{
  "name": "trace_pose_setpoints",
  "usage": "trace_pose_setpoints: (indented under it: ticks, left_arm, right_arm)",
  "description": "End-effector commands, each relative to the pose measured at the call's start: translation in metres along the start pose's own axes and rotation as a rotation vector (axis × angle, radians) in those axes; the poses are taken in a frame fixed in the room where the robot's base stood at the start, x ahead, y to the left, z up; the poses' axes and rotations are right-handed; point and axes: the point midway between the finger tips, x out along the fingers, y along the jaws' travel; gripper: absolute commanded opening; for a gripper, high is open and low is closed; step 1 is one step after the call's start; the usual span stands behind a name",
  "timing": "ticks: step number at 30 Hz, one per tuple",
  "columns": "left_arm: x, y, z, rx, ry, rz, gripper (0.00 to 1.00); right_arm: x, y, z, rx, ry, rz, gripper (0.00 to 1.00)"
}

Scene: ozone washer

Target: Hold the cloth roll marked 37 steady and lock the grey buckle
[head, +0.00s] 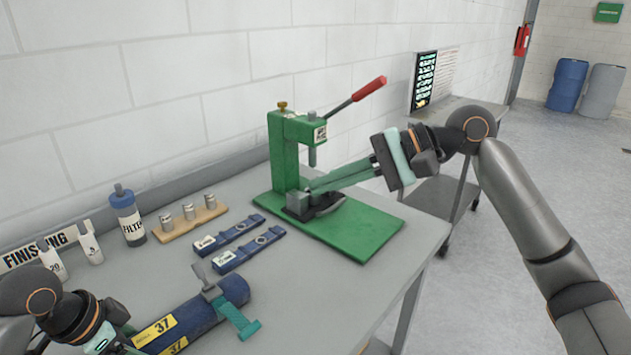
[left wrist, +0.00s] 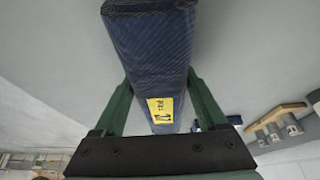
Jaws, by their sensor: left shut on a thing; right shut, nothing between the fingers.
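The blue cloth roll marked 37 (head: 190,320) lies at the front of the grey table, with yellow labels on it. It also fills the middle of the left wrist view (left wrist: 155,60). My left gripper (left wrist: 158,105) is shut on the roll, one green finger on each side. The grey buckle (head: 207,286) sits on top of the roll, its lever sticking up. A teal strap (head: 240,320) hangs from the roll's right side. My right gripper (head: 314,188) is shut and empty, its fingertips in front of the green press, apart from the buckle.
The green press (head: 284,150) with a red-handled lever stands at the back on a green base (head: 360,235). Two blue straps (head: 248,248), a wooden block with metal weights (head: 190,222) and a filter bottle (head: 127,215) lie behind the roll. The table front right is clear.

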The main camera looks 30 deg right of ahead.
Motion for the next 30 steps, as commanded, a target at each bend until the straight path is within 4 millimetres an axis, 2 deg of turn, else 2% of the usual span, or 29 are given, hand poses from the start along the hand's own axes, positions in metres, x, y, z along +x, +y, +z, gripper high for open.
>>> trace_pose_setpoints:
  ticks: [4,5,10,11,20,25,30]
  left_arm:
    - [-0.001,0.000,-0.001,0.001,0.002,-0.001,0.00]
    - [-0.001,0.000,-0.001,0.001,0.002,-0.001,0.78]
    - [-0.001,0.000,-0.001,0.001,0.002,0.000,0.97]
    - [-0.001,0.000,-0.001,0.001,0.002,0.000,1.00]
    - [-0.004,0.000,-0.001,0.001,0.001,-0.001,1.00]
    - [-0.028,-0.001,-0.001,0.002,0.003,-0.005,1.00]
    - [-0.066,-0.001,-0.001,0.002,0.003,-0.006,1.00]
  right_arm:
    - [0.000,0.000,0.000,0.000,0.000,0.000,0.00]
    - [0.000,0.000,0.000,0.000,0.000,0.000,0.00]
    - [0.001,0.000,0.000,0.000,0.000,0.000,0.00]
    - [0.001,0.000,0.000,0.000,0.000,0.000,0.00]
    - [0.001,0.000,0.000,0.001,0.000,0.000,0.00]
    - [0.001,0.000,0.000,0.001,0.000,0.000,0.00]
    - [0.001,0.000,0.000,0.001,0.000,0.000,0.00]
